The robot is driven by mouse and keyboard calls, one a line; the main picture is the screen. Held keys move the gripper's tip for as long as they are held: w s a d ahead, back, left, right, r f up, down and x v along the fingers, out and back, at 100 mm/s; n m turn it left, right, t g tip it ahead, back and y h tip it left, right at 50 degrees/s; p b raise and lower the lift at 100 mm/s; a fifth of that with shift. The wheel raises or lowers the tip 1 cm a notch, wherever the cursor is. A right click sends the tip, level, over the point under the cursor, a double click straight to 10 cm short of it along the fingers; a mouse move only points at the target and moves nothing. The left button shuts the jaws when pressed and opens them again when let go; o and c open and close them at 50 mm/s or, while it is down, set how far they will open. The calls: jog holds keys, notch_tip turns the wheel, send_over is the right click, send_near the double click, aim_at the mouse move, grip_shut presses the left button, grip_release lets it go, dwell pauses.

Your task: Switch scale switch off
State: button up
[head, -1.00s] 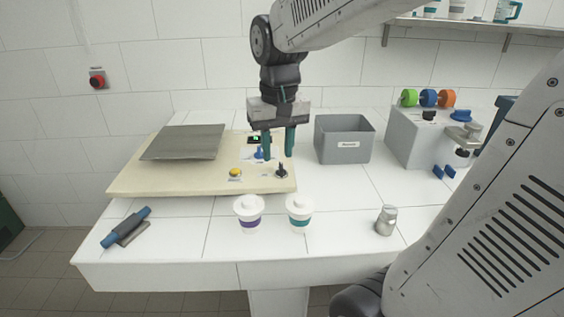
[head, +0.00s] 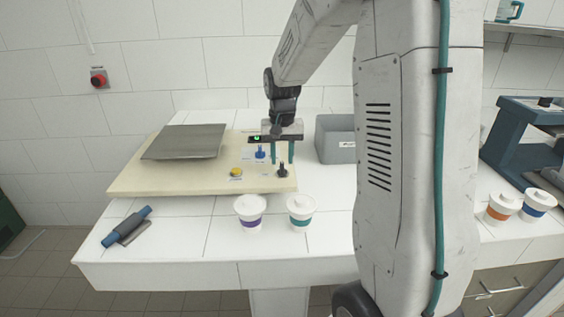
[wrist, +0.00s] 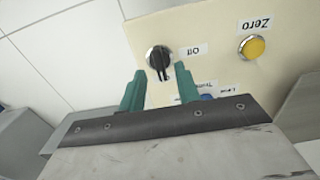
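The scale switch is a black rotary knob (head: 282,171) at the right front corner of the cream scale board (head: 200,183). In the wrist view the knob (wrist: 159,60) has a silver ring, and an "Off" label (wrist: 192,51) is to its right. Its narrow grip points toward my gripper in that view; I cannot tell its exact setting. My gripper (head: 284,161) points down just above the knob, with its green fingers apart. In the wrist view the gripper's tips (wrist: 160,70) lie to either side of the knob's grip, with no clear contact.
A yellow Zero button (head: 236,172), a blue knob (head: 260,152) and a green-lit display (head: 256,138) are nearby on the board. A purple-banded cup (head: 250,212) and a teal-banded cup (head: 300,211) stand in front. A grey bin (head: 334,146) is to the right.

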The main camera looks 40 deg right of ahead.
jog(key=shift+f, duration=1.15)
jog(key=shift+c, duration=0.3)
grip_shut()
